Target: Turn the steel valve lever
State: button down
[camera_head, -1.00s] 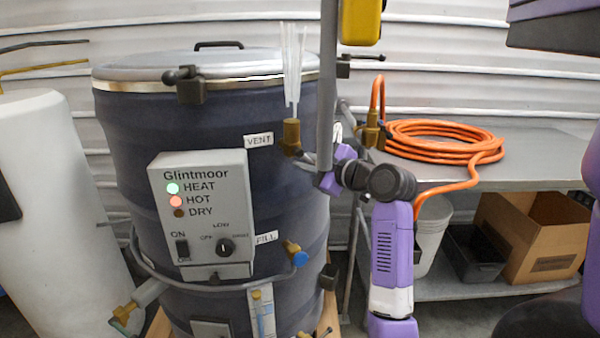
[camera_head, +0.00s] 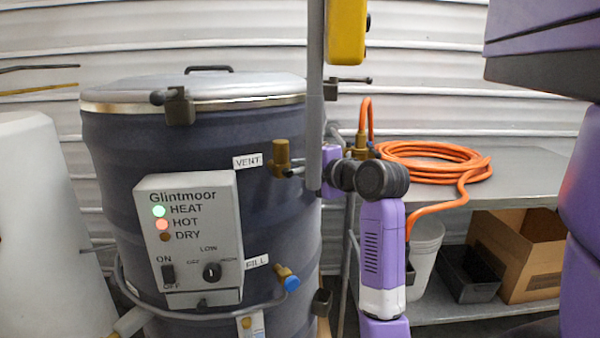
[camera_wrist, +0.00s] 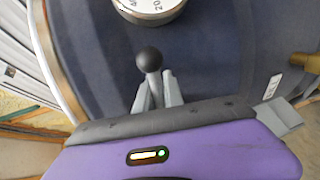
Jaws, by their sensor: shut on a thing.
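The steel valve lever shows in the wrist view as a short stem with a black ball knob (camera_wrist: 148,60). My gripper (camera_wrist: 158,88) has its two grey fingers on either side of the stem, just below the knob, and is shut on it. In the head view a brass vent valve (camera_head: 282,155) stands on the dark drum (camera_head: 120,160) beside the VENT label (camera_head: 248,161). No plume rises from it. The grey pole and my wrist hide most of the gripper and the lever there.
A control box (camera_head: 190,240) has HEAT and HOT lights lit. A round gauge (camera_wrist: 150,8) sits beyond the lever. A grey pole (camera_head: 314,100) with a yellow box (camera_head: 346,30) stands close to my wrist. A steel table (camera_head: 520,170) holds an orange hose (camera_head: 425,160).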

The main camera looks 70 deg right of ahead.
jog(key=shift+r, duration=0.1)
dwell(0.5)
jog(key=c, duration=1.5)
grip_release()
jog(key=shift+o, duration=0.2)
jog(key=v, duration=0.8)
jog(key=shift+w, duration=0.15)
